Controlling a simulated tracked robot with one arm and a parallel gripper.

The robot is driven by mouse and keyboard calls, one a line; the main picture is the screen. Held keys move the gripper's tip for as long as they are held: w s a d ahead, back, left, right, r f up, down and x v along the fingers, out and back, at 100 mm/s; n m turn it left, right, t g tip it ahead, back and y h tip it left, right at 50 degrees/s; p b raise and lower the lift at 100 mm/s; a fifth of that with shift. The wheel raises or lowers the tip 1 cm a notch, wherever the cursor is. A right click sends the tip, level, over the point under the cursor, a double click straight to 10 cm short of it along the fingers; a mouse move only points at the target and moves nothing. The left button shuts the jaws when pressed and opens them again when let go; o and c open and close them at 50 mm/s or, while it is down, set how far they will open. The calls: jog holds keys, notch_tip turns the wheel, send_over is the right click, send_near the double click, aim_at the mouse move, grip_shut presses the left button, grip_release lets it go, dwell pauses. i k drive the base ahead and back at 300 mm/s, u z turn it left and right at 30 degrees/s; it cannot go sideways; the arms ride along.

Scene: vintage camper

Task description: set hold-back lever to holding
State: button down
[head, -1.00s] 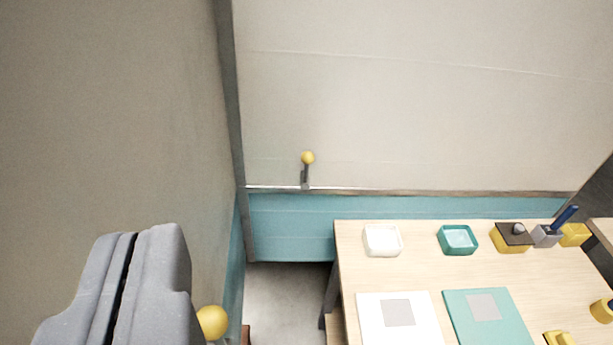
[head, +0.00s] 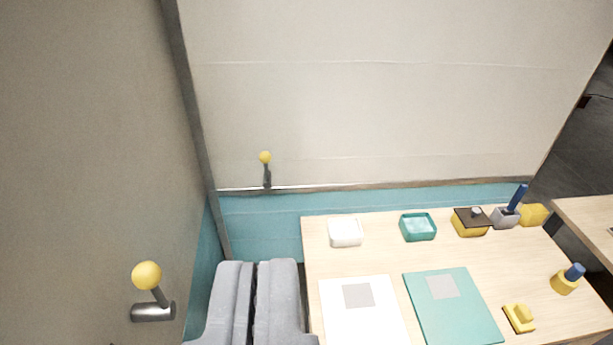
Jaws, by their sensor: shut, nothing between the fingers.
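Two levers with yellow ball knobs are in view; I cannot tell which is the hold-back lever. One lever (head: 152,290) is on the left wall, with a short dark stem rising up and left from a grey cylinder to its knob. The other lever (head: 266,170) stands nearly upright at the rail on the far wall, its knob on top. My gripper (head: 256,268) is shut and empty at the bottom, to the right of the near lever and apart from it in the picture. The far lever is beyond it.
A wooden table (head: 311,262) fills the lower right. On it are a white tray (head: 345,232), a teal tray (head: 418,227), a white folder (head: 345,300), a teal folder (head: 470,310) and several yellow items. The left wall (head: 90,150) is close.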

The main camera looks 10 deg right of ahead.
aim_at(266, 156)
jog(key=z, duration=0.65)
jog(key=k, duration=0.9)
jog(key=z, duration=0.85)
jog(key=i, duration=1.45)
jog(key=u, duration=1.1)
jog(key=i, duration=0.9)
jog(key=u, duration=0.7)
jog(key=k, duration=0.85)
jog(key=u, duration=0.15)
jog(key=i, duration=0.45)
